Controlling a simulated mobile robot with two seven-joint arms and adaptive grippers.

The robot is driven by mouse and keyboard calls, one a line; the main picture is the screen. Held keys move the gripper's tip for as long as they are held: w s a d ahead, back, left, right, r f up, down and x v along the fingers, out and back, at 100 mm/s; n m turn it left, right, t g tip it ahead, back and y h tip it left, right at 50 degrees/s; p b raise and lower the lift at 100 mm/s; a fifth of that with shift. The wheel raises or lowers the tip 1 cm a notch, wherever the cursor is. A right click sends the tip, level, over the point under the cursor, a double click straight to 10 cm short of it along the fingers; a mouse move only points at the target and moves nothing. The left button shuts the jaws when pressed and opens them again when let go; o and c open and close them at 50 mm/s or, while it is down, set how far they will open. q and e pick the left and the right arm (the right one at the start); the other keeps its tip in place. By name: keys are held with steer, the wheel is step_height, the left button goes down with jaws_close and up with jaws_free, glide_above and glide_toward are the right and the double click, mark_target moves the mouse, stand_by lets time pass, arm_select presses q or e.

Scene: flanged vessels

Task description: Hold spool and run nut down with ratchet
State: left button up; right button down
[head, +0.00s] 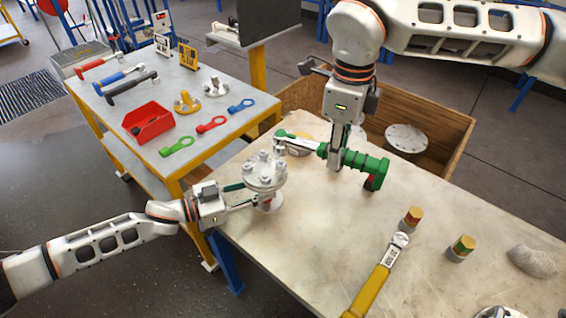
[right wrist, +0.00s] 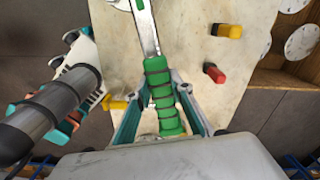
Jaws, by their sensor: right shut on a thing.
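The spool (head: 265,180) is a pale metal piece with a round top flange carrying several bolts and nuts, upright near the table's left edge. My left gripper (head: 243,198) reaches it from the left, its fingers at the neck below the flange. The flange hides the fingertips, so their grip cannot be made out. My right gripper (head: 344,158) is shut on the green handle of the ratchet (head: 362,161). The handle also shows between the fingers in the right wrist view (right wrist: 162,95). The ratchet's head is over the flange's far edge, by a nut; seating cannot be told.
A yellow-handled wrench (head: 375,283) and two capped cylinders (head: 412,216) (head: 462,246) lie or stand on the table's front right. A wooden crate (head: 455,150) with discs is behind.

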arm_select(q)
steer(key=shift+o, duration=1)
steer(key=shift+a, duration=0.1)
steer(key=shift+s+a, duration=0.1)
steer(key=shift+a, duration=0.25)
steer(key=v, duration=1.1)
